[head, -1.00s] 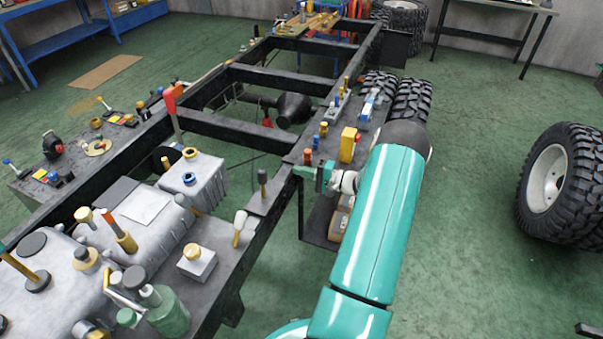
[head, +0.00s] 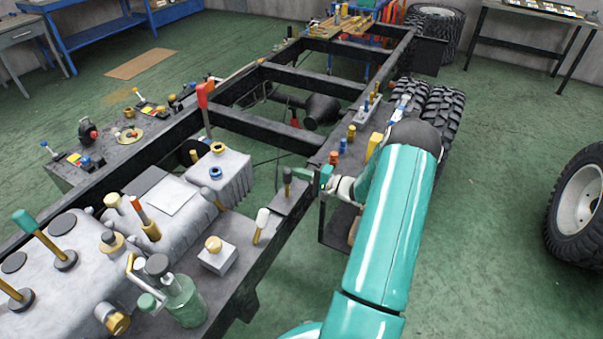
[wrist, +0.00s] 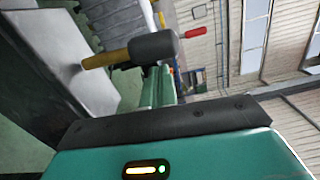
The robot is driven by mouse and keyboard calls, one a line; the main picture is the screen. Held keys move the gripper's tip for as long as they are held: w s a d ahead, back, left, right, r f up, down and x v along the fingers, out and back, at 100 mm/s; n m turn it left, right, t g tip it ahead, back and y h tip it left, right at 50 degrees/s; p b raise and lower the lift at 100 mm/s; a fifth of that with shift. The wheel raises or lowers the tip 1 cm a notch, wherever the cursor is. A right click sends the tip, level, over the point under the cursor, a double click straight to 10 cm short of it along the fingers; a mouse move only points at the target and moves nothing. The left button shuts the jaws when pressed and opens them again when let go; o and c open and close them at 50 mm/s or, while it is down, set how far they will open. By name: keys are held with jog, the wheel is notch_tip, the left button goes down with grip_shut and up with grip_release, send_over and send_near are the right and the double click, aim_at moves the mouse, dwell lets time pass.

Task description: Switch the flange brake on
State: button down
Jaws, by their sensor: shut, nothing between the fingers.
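No label shows which part is the flange brake. A small upright lever with a dark grey knob (head: 287,176) stands on a plate at the near right rail of the chassis. My gripper (head: 311,179) is just right of this lever, at about knob height; I cannot tell if they touch. In the wrist view a dark grey knob (wrist: 153,46) on a yellow stem, probably the same lever, lies across the view above my shut green fingers (wrist: 159,86). My fingers hold nothing.
The chassis frame (head: 262,128) runs away from me. A grey gearbox (head: 160,205) with several knobs and levers is left of my arm. A red lever (head: 204,96) stands on the left rail. A white-knobbed lever (head: 260,225) is near my gripper.

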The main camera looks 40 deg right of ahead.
aim_at(290, 178)
jog(key=shift+s+a+r+n, duration=0.2)
jog(key=shift+a+n, duration=0.15)
jog(key=shift+n, duration=0.15)
jog(key=shift+s+a+r+n, duration=0.1)
jog(key=shift+s+a+n, duration=0.05)
jog(key=shift+a+n, duration=0.4)
jog(key=shift+s+a+r+n, duration=0.1)
jog(key=shift+s+a+n, duration=0.1)
jog(key=shift+a+n, duration=0.35)
jog(key=shift+s+a+n, duration=0.15)
jog(key=shift+a+n, duration=0.2)
jog(key=shift+n, duration=0.35)
jog(key=a+n, duration=0.2)
jog(key=n, duration=0.1)
jog(key=shift+s+a, duration=0.2)
jog(key=shift+s, duration=0.2)
jog(key=shift+s+a+f, duration=0.1)
jog(key=shift+a+f, duration=0.15)
jog(key=shift+s+a+f, duration=0.15)
jog(key=shift+a, duration=0.25)
